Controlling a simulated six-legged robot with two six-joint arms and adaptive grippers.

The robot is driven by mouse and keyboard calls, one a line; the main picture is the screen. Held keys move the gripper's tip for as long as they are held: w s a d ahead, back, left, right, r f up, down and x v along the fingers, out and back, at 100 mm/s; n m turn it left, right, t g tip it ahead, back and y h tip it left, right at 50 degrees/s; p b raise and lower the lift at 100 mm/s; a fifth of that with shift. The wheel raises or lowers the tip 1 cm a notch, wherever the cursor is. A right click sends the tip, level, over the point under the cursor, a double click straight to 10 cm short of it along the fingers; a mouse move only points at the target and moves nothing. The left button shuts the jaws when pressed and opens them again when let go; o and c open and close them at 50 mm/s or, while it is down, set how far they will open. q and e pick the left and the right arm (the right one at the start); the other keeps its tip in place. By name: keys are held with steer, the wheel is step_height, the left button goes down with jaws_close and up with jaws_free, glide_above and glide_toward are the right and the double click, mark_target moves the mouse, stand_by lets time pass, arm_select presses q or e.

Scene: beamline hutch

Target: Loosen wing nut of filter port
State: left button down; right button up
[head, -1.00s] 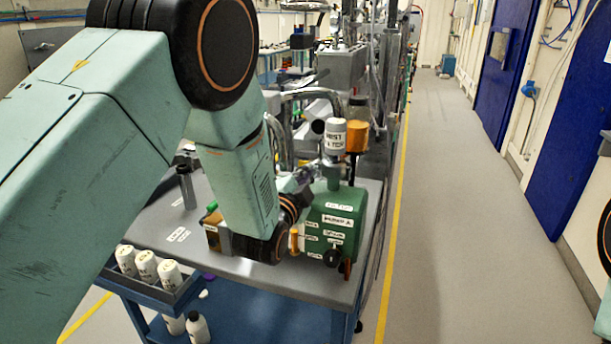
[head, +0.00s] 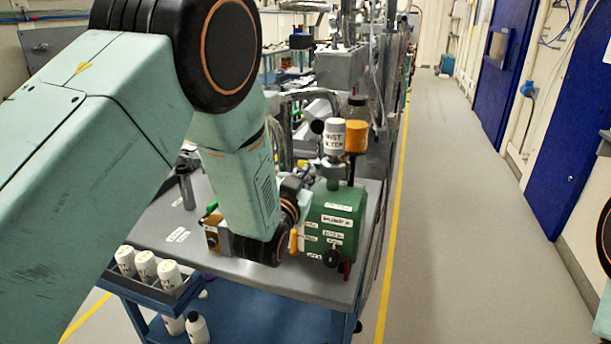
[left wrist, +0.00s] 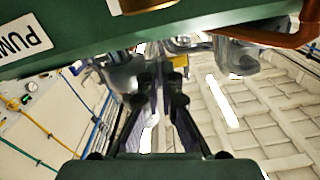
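The green pump (head: 334,217) stands on the grey bench top of a cart. A white canister labelled as a mist filter (head: 334,138) stands upright on the grey neck (head: 332,172) of the pump. My left gripper (head: 308,172) is beside the neck, on its left, partly hidden by my wrist. In the left wrist view its dark fingers (left wrist: 159,82) run under the green pump body (left wrist: 90,48) towards shiny metal fittings (left wrist: 190,45). The gap between the tips looks narrow, and I cannot tell whether they hold anything. I cannot make out the wing nut. My right gripper is not in view.
An orange-topped part (head: 356,137) stands close right of the filter. White bottles (head: 146,266) sit in a blue tray at the cart's front left. The aisle floor (head: 450,220) on the right is clear.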

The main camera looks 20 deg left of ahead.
arm_select(q)
steer(key=shift+r+n, duration=0.1)
steer(key=shift+n, duration=0.5)
steer(key=c, duration=2)
jaws_free()
steer(key=shift+c, duration=0.2)
steer(key=o, duration=0.5)
steer(key=shift+w, duration=0.1)
